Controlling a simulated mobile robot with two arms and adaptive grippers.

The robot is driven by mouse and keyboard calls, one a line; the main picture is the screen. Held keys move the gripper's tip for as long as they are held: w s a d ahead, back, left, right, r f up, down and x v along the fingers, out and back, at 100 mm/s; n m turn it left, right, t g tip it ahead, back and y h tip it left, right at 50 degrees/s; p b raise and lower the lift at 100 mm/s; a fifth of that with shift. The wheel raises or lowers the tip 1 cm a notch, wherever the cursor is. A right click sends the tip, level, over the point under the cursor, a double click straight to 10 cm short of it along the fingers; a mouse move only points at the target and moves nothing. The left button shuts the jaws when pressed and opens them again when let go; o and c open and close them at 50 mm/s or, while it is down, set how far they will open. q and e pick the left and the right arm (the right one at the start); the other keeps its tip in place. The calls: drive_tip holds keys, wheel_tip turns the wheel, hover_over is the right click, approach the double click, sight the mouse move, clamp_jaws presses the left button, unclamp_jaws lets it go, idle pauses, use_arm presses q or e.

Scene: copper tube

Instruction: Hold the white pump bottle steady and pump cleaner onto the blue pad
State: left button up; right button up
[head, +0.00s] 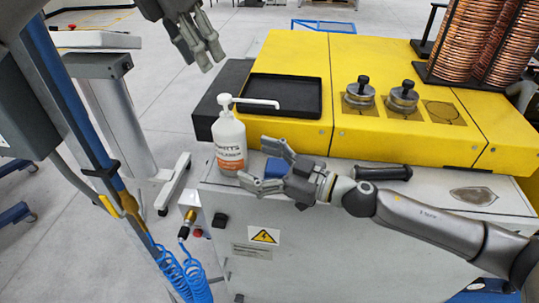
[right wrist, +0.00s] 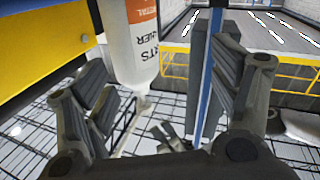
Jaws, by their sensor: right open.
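The white pump bottle (head: 229,143) stands upright near the left end of the grey cabinet top, its nozzle pointing right. Its orange and white label faces front. My right gripper (head: 248,164) is open just right of the bottle, with its fingers towards it. In the right wrist view the bottle (right wrist: 135,45) appears upside down, between the spread fingers and nearer the left one. My left gripper (head: 204,62) hangs above and left of the bottle, apart from it, with its fingers pointing down; its opening is unclear. A small blue patch (head: 274,168), perhaps the pad, is mostly hidden behind my right gripper.
A yellow machine (head: 400,130) with a black tray (head: 285,95) and two metal knobs stands behind the bottle. Copper coils (head: 478,40) stand at the back right. A black cylindrical handle (head: 382,172) lies on the cabinet top. Open floor lies left of the cabinet.

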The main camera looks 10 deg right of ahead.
sight(230, 140)
drive_tip(key=shift+w+d+r+m+t+h, duration=0.1)
drive_tip(key=shift+w+d+m+t+h, duration=0.2)
drive_tip(key=shift+d+m, duration=0.3)
drive_tip(key=shift+w+d+r+m+t+h, duration=0.1)
drive_tip(key=shift+w+d+m+t+h, duration=0.15)
drive_tip(key=shift+d+m, duration=0.35)
drive_tip(key=shift+w, duration=0.2)
drive_tip(key=x, duration=1)
drive_tip(key=shift+w+a, duration=0.2)
drive_tip(key=shift+w, duration=0.05)
